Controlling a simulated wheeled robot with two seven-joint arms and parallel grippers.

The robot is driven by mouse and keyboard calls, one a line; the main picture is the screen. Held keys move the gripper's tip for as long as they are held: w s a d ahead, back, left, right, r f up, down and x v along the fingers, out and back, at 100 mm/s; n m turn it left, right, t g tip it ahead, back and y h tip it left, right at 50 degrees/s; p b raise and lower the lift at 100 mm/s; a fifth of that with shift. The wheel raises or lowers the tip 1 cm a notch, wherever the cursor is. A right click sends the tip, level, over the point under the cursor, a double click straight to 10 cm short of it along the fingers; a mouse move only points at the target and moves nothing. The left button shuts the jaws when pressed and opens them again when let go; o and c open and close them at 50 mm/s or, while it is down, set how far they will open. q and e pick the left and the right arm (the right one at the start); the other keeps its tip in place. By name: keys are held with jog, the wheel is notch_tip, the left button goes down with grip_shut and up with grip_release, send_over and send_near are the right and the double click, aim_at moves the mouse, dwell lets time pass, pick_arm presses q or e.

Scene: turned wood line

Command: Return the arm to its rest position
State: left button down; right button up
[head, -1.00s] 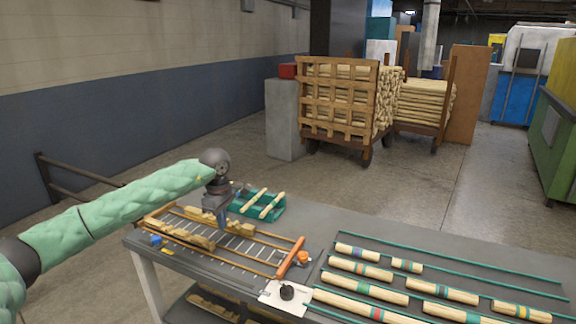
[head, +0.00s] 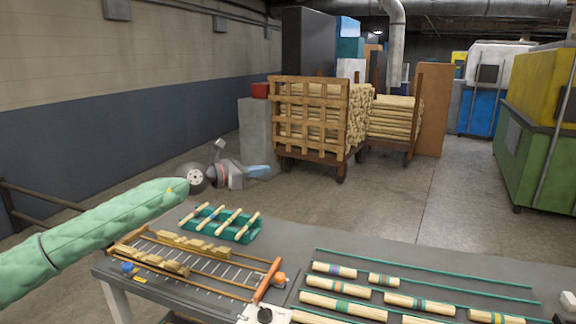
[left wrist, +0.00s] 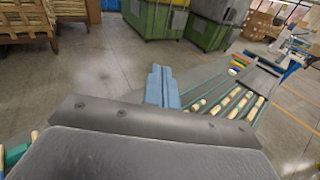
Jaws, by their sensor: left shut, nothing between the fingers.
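My left arm, in a green padded sleeve, comes in from the left in the head view. My left gripper (head: 260,172) is raised beyond the table's back edge, its blue fingers pointing right. The fingers are shut together with nothing between them, and they also show in the left wrist view (left wrist: 162,87). The gripper is well apart from the things on the table. My right gripper is not in view.
On the grey table (head: 225,262) are a teal tray (head: 247,233) with several turned sticks, an orange-railed rack (head: 195,262) with wooden pieces, and rows of banded wooden rods (head: 420,304). A slatted cart (head: 310,118) of wood stands behind. Open floor lies between.

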pick_arm(q)
jog(key=s+a+r+n+t+y, duration=0.2)
jog(key=s+r+n+t+y, duration=0.15)
jog(key=r+n+t, duration=0.75)
jog(key=s+a+r+n+t+y, duration=0.2)
jog(key=r+n+t+y, duration=0.25)
jog(key=r+n, duration=0.7)
jog(key=s+a+f+n+g+y, duration=0.1)
jog(key=s+f+n+g+y, duration=0.25)
jog(key=f+n, duration=0.6)
jog(key=s+a+f+n+g+y, duration=0.2)
jog(key=s+f+n+g, duration=0.25)
jog(key=f, duration=0.95)
jog(key=s+a+f+n+g+y, duration=0.1)
jog(key=s+f+n+g+y, duration=0.4)
jog(key=f, duration=0.7)
jog(key=s+f+n+g+h, duration=0.5)
jog(key=s+f+g, duration=0.4)
jog(key=s+f, duration=2.8)
jog(key=s, duration=0.3)
jog(key=shift+d+f, duration=0.25)
jog(key=shift+f, duration=0.05)
